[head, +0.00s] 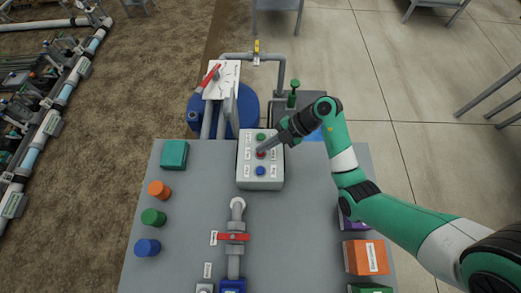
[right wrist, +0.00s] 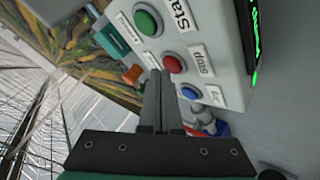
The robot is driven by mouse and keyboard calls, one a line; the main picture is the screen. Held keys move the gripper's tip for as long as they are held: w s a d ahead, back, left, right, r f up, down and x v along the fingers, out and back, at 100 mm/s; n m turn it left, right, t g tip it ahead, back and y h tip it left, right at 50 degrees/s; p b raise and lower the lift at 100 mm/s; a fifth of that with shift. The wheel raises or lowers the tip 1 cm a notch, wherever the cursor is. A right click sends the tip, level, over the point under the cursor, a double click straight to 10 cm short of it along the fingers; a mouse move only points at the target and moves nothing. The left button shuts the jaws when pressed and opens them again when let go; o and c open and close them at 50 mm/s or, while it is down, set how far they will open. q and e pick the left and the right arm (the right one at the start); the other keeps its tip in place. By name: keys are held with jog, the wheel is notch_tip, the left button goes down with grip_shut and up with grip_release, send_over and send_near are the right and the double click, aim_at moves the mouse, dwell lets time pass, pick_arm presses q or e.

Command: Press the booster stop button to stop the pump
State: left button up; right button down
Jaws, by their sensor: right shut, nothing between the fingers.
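A light grey control box (head: 260,181) stands on the grey table and carries a green, a red and a blue button in a column. The red button (head: 261,155), labelled Stop in the right wrist view (right wrist: 173,64), is in the middle. The green Start button (right wrist: 149,23) and the blue button (right wrist: 190,92) flank it. My right gripper (head: 261,151) is shut and empty, its fingertips at the red button. In the right wrist view the fingertips (right wrist: 159,74) appear just beside the red button; I cannot tell whether they touch it. My left gripper is not in view.
A red-handled valve (head: 234,237) stands on the table in front of the box. Orange, green and blue caps (head: 153,217) sit at left, and an orange box (head: 366,257) at right. A blue drum (head: 222,112) with a red lever stands behind.

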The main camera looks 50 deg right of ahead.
jog(key=shift+f, duration=0.4)
dwell(0.4)
jog(key=shift+r, duration=0.1)
jog(key=shift+r+p, duration=0.8)
jog(key=shift+p, duration=0.65)
jog(key=shift+f, duration=0.1)
notch_tip(320, 180, up, 5)
jog(key=p, duration=0.6)
jog(key=shift+p, duration=0.35)
